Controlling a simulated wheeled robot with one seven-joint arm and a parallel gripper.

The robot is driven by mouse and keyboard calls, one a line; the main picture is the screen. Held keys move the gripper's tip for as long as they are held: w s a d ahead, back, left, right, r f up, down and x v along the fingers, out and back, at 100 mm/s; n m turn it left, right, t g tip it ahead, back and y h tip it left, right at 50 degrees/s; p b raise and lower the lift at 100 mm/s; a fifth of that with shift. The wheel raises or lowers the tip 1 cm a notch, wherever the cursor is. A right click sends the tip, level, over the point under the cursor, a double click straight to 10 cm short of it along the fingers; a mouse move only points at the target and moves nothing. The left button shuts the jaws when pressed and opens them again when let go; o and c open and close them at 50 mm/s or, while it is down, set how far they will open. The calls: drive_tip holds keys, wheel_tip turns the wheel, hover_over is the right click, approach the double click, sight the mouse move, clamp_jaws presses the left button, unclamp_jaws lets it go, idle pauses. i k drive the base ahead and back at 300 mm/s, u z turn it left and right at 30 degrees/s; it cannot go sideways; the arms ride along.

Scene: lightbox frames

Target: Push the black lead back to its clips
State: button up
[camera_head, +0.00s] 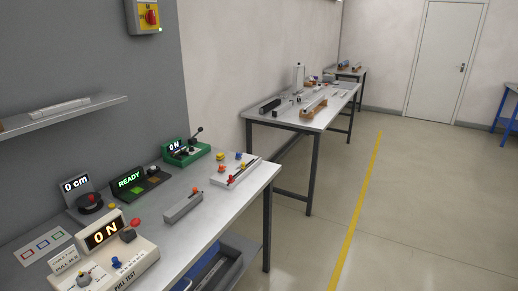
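I cannot make out a black lead or its clips for certain from here. A dark elongated item (270,106) lies at the near left end of the middle table (318,117); it is too small to tell what it is. The near bench (229,206) carries a cream pull-test box (125,265) with a "0 N" display, a black "READY" panel (128,182) and a green "0 N" device (183,152). My gripper is not in view.
A grey block (183,207) and a white fixture with coloured knobs (236,172) sit on the near bench. A shelf (66,112) juts from the left wall. The floor right of the yellow line (356,209) is open, up to a blue-legged table (509,112).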

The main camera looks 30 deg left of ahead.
sight(243, 164)
drive_tip(key=u, duration=0.3)
drive_tip(key=i, duration=1.4)
drive_tip(key=u, duration=1.8)
drive_tip(key=i, duration=1.05)
drive_tip(key=u, duration=1)
